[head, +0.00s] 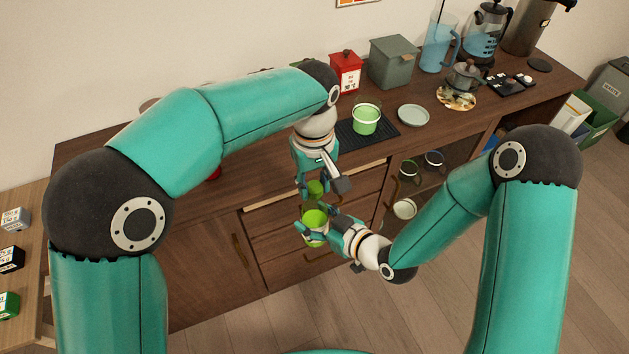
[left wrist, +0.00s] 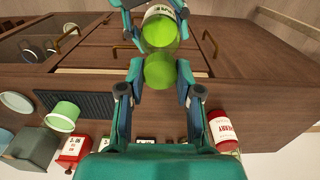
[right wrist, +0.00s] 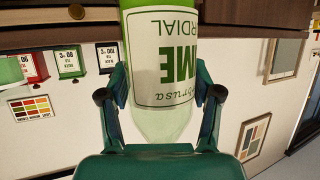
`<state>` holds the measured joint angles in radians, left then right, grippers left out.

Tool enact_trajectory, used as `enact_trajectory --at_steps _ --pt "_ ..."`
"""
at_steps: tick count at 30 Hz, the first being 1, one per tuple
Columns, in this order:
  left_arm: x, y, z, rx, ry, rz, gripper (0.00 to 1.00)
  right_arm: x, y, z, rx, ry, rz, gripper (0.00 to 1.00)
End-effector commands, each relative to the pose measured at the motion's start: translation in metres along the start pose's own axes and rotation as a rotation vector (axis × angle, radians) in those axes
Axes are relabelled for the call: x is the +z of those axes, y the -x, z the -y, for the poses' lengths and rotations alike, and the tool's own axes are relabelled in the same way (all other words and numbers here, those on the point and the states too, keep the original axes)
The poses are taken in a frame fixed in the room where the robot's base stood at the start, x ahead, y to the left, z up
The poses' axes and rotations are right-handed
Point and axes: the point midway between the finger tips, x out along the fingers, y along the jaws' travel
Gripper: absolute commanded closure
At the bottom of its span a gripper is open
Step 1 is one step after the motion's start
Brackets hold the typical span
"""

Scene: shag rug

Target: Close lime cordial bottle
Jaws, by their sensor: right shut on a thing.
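The lime cordial bottle (head: 314,236) has a white label and green contents. My right gripper (head: 318,224) is shut around its body and holds it in the air in front of the drawers. The label fills the middle of the right wrist view (right wrist: 165,70), between the fingers. A round green cap (head: 315,187) is between the fingertips of my left gripper (head: 314,191), just above the bottle and apart from it in the head view. In the left wrist view, the cap (left wrist: 160,71) overlaps the bottle (left wrist: 159,32), so the exact gap and alignment are unclear.
The wooden counter (head: 270,180) stands behind, with drawers below. On it are a green cup (head: 366,120) on a black mat, a grey-green plate (head: 413,115), a red canister (head: 346,72) and a grey box (head: 393,62). A red bottle (left wrist: 224,130) shows in the left wrist view.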

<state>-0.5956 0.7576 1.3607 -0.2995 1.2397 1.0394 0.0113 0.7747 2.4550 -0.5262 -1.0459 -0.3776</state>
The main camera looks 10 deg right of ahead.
Motion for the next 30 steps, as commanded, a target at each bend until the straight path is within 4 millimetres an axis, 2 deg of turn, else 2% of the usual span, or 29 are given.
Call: enact_trajectory --at_steps 1,4,9,13,17,30 --pt "0.0 0.0004 -0.0002 0.001 0.0 0.0 0.83 -0.0015 0.0 -0.0003 0.0 0.002 -0.004 1.0" --pt "0.0 0.0004 -0.0002 0.001 0.0 0.0 1.0 -0.0015 0.0 -0.0002 0.0 0.002 -0.004 1.0" --pt "0.0001 0.0005 -0.0003 0.001 -0.018 0.0 1.0 -0.0015 0.0 -0.0001 0.0 0.002 -0.004 1.0" --pt "0.0001 0.0004 -0.0004 0.001 -0.149 0.0 1.0 -0.0015 0.0 -0.0001 0.0 0.003 -0.004 1.0" --pt "0.0 0.0002 -0.0004 0.001 -0.412 0.0 1.0 -0.0015 -0.0001 -0.0001 0.0 0.003 -0.004 1.0" --pt "-0.0005 -0.0004 -0.0003 0.0 -1.424 0.0 1.0 -0.0014 0.0 -0.0002 0.0 0.002 -0.004 1.0"
